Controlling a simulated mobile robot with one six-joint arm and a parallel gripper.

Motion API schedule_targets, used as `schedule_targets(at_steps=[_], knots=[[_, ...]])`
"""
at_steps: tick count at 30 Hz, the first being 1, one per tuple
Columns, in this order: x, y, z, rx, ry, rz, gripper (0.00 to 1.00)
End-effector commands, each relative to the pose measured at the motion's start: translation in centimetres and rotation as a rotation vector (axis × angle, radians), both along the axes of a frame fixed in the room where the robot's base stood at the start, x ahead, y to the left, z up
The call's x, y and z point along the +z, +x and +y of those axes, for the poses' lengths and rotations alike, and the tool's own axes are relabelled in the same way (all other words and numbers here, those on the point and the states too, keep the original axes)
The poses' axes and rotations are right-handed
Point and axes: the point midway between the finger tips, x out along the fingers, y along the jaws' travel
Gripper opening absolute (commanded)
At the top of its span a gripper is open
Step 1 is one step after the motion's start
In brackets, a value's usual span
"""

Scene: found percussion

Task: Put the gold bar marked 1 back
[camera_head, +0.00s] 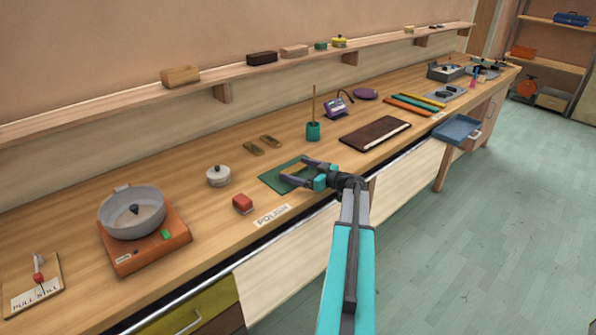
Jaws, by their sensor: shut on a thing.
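My gripper (294,169) reaches in from the right over a green mat (270,181) on the bench. Its two grey fingers are spread around a flat, gold-coloured piece (299,170), which shows between them, and it is shut on that piece. The piece is low over the mat; I cannot tell whether it touches it. No number can be read on it. Two small brownish-gold pieces (253,148) lie on the bench behind and to the left of the mat.
A red block (242,203), a lidded white pot (218,176) and a POLISH label (271,215) are near the mat. A green holder (313,131) with an upright stick stands behind; a dark brown book-like slab (375,133) lies right. Long coloured bars (408,106) lie farther along.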

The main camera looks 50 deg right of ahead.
Motion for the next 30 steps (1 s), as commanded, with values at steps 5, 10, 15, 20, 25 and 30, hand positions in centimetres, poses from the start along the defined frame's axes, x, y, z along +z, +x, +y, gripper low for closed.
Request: schedule_targets(at_steps=[5, 10, 15, 20, 25, 30], knots=[[-0.08, 0.01, 0.00, 0.000, 0.000, -0.003, 0.50], [-0.23, 0.00, 0.00, 0.000, 0.000, 0.000, 1.00], [-0.24, 0.00, 0.00, 0.000, 0.000, 0.000, 1.00], [-0.21, 0.01, 0.00, 0.000, 0.000, 0.000, 1.00], [-0.13, 0.01, -0.01, 0.000, 0.000, 0.000, 1.00], [-0.04, 0.02, -0.03, 0.000, 0.000, 0.000, 1.00]])
